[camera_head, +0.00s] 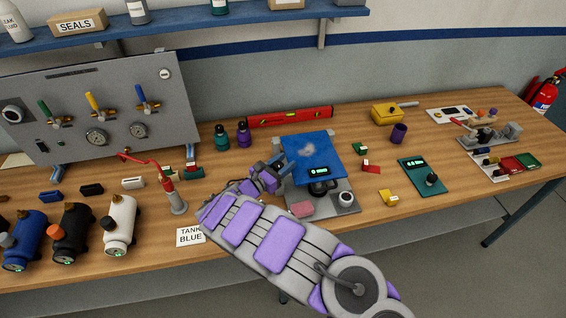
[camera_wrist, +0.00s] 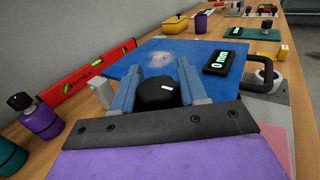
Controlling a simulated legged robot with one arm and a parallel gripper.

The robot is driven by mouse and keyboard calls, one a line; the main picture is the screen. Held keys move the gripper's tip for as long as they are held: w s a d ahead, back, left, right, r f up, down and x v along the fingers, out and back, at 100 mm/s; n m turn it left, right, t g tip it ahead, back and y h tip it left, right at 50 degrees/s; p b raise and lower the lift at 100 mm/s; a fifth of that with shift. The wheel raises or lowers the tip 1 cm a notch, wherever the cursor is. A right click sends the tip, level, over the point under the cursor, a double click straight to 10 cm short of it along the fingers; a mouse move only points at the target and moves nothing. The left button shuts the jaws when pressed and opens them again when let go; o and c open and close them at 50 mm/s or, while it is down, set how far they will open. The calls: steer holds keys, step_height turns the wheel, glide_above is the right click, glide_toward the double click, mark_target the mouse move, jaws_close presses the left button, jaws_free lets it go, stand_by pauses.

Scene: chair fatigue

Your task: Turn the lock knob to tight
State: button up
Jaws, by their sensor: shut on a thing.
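The lock knob (camera_wrist: 158,97) is round and black with a short white mark, low in the middle of the wrist view. My gripper (camera_wrist: 170,66) has its two blue fingers on either side of the knob and is shut on it. In the head view my gripper (camera_head: 277,177) is at the left edge of a blue plate (camera_head: 312,150), and it hides the knob there. The blue plate has a pale worn patch and also shows in the wrist view (camera_wrist: 215,50). A black display (camera_wrist: 226,58) on the right reads 0 mm.
A pink block (camera_head: 302,209) and a white dial (camera_head: 346,198) sit on the grey base in front. A red level (camera_head: 290,117) lies behind. Purple and teal bottles (camera_head: 243,135) stand at left. A red-handled lever (camera_head: 170,185) stands further left.

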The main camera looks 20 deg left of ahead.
steer(key=shift+a+r, duration=0.1)
stand_by(0.3)
steer(key=o, duration=0.7)
steer(key=shift+o, duration=1.2)
steer(key=shift+a, duration=0.15)
steer(key=shift+s, duration=0.1)
steer(key=shift+s, duration=0.3)
steer(key=p+v, duration=0.2)
steer(key=v, duration=1.4)
steer(key=shift+a, duration=0.45)
steer(key=shift+s, duration=0.15)
